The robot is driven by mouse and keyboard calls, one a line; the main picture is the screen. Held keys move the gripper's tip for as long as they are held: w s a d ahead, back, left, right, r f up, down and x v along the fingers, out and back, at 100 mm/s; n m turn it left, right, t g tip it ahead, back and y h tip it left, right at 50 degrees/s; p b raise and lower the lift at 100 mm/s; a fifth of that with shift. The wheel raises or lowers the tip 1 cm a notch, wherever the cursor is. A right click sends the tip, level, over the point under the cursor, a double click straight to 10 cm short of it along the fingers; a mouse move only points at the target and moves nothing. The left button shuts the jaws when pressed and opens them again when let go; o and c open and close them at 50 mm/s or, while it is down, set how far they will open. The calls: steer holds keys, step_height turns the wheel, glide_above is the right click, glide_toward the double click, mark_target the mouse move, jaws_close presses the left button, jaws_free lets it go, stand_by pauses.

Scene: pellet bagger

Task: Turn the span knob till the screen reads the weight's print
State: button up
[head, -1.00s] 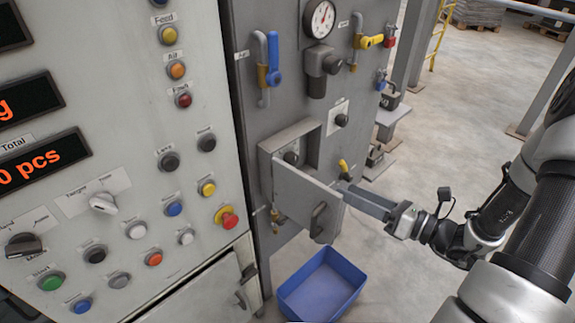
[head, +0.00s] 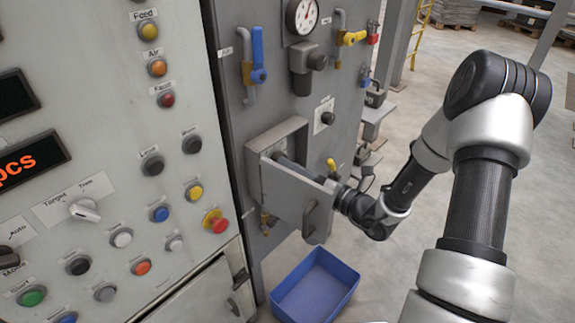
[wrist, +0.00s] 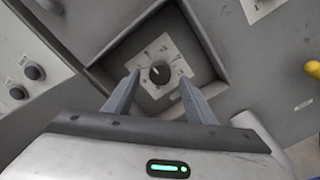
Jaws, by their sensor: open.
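The span knob seems to be the small round black knob (wrist: 159,73) with a white pointer line, on a pale scale plate (wrist: 176,57) inside a recessed box. In the wrist view my gripper (wrist: 160,76) is open, one finger on each side of the knob, with gaps showing; I cannot tell the depth left to it. In the head view my arm reaches behind the box's open door (head: 285,197), which hides most of my gripper and the knob. An orange display (head: 30,162) is cut off at the left; only "pcs" shows. No weight's print is readable.
The open door with its handle (head: 309,220) stands close to my wrist. A blue bin (head: 316,290) sits on the floor below. Buttons and switches cover the left panel (head: 110,120).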

steer(key=shift+x, duration=1.4)
steer(key=c, duration=1)
steer(key=shift+c, duration=0.2)
steer(key=shift+n, duration=0.4)
steer(key=shift+n+b, duration=2.35)
steer(key=shift+n, duration=2.55)
